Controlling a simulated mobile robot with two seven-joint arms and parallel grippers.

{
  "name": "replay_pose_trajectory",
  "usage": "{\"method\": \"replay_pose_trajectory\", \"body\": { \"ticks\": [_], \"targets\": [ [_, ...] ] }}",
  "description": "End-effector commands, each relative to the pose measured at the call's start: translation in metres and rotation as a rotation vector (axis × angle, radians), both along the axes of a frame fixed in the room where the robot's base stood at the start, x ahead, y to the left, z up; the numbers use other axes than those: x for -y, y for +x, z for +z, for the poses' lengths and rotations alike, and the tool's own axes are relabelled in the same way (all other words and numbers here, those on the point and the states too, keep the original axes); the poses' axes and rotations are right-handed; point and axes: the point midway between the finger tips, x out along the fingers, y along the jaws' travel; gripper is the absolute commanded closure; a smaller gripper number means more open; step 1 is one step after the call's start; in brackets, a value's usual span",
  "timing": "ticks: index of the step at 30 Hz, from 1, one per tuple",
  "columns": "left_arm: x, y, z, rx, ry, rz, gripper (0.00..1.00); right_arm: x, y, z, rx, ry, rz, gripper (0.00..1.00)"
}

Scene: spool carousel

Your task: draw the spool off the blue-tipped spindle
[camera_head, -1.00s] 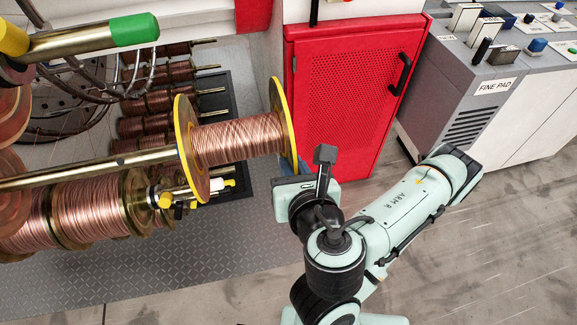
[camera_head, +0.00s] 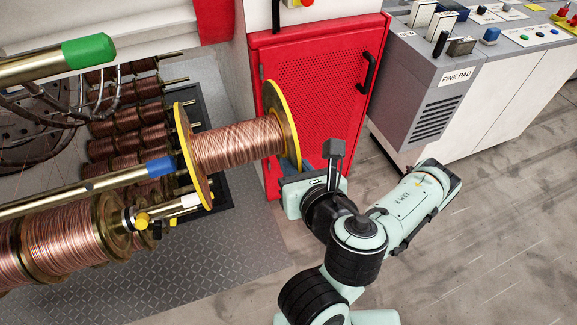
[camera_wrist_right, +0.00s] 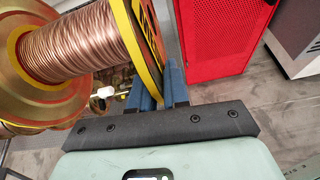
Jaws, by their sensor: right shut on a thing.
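The copper-wound spool (camera_head: 238,145) has yellow-rimmed flanges and lies roughly level in the head view. My right gripper (camera_head: 303,168) is shut on the rim of its right flange. In the wrist view its blue fingers (camera_wrist_right: 160,80) meet the flange edge of the spool (camera_wrist_right: 75,45). The blue-tipped spindle (camera_head: 110,182) comes in from the left. Its blue tip shows just left of the spool's left flange; I cannot tell whether the very end is fully clear of the bore. My left gripper is not in view.
A green-tipped spindle (camera_head: 88,50) is above left. Below left, another loaded copper spool (camera_head: 70,235) sits near a white and yellow fitting (camera_head: 165,208). A red cabinet (camera_head: 325,85) stands behind the spool, and a grey console (camera_head: 430,95) at right. Floor is open at lower right.

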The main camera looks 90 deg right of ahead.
Motion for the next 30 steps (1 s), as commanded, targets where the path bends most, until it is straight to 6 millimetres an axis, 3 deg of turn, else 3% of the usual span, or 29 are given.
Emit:
{"method": "replay_pose_trajectory", "body": {
  "ticks": [13, 30],
  "targets": [
    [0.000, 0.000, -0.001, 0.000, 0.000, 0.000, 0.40, -0.005, -0.002, 0.003, 0.014, -0.005, -0.001, 1.00],
    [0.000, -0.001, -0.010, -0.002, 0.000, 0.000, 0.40, -0.055, -0.023, 0.003, 0.015, -0.005, -0.003, 1.00]
  ]
}}
